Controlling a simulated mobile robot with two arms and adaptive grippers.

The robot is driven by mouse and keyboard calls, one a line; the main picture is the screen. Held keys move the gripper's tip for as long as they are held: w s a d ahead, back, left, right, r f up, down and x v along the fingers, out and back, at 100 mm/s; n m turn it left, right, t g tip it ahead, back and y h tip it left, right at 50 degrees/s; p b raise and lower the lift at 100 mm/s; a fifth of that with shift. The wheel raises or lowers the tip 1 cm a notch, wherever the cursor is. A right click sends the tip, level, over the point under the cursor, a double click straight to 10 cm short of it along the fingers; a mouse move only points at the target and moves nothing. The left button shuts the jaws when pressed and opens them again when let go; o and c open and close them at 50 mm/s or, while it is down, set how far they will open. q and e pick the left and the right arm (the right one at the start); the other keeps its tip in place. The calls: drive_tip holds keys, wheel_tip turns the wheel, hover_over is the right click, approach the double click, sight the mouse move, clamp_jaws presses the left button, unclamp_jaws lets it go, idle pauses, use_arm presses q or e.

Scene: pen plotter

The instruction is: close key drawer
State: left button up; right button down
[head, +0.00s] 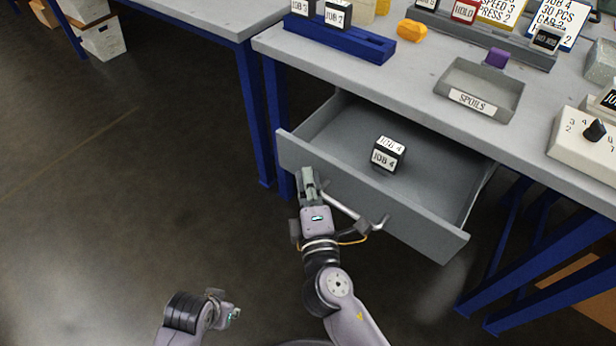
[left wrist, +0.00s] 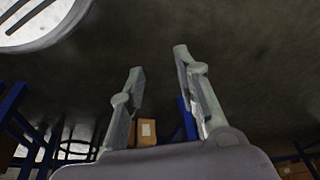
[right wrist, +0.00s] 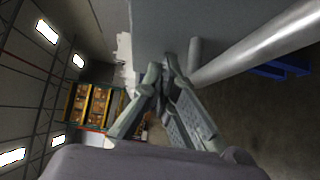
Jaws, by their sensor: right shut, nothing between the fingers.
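The grey drawer (head: 350,190) under the workbench stands pulled out. A black block labelled JOB 4 (head: 388,154) lies inside it. A pale bar handle (head: 345,208) runs along the drawer front and also shows in the right wrist view (right wrist: 250,45). My right gripper (head: 308,178) is shut and empty, at the left end of the handle, close to the drawer front; I cannot tell whether it touches. Its fingertips show in the right wrist view (right wrist: 162,75). My left gripper (head: 234,314) is low at the bottom, away from the drawer. Its fingers are apart and empty in the left wrist view (left wrist: 160,65).
The bench top (head: 400,85) holds a blue rack (head: 340,40) with JOB blocks, a yellow object (head: 411,30), a SPOILS tray (head: 480,88) and a box with a dial (head: 585,140). Blue table legs stand on both sides. The floor at left is clear.

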sight(362, 140)
drive_tip(key=shift+w+d, duration=0.1)
